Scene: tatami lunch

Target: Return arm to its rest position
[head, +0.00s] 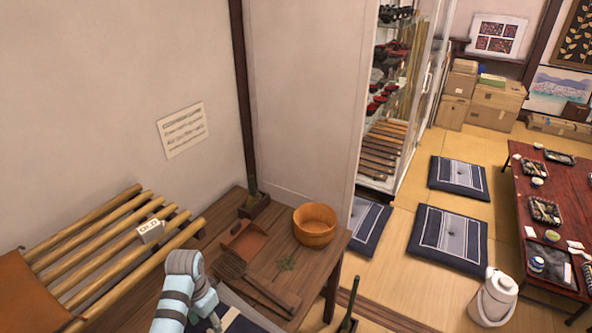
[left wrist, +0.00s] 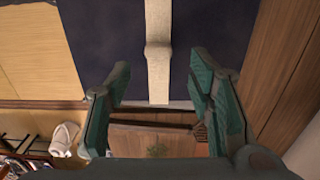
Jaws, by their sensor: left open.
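My left arm (head: 178,290) comes in at the bottom of the head view, light blue, bent over the front left corner of a wooden table. Its gripper is mostly hidden or cut off there. In the left wrist view my left gripper (left wrist: 160,72) shows two green-padded fingers spread wide apart, with nothing between them. Beyond the fingers is a dark navy cloth (left wrist: 100,45) with a beige strip (left wrist: 158,50) down its middle. My right arm and gripper are in neither view.
A slatted pole rack (head: 95,250) holds a small white sign (head: 150,231). A white pot (head: 493,298) stands right.

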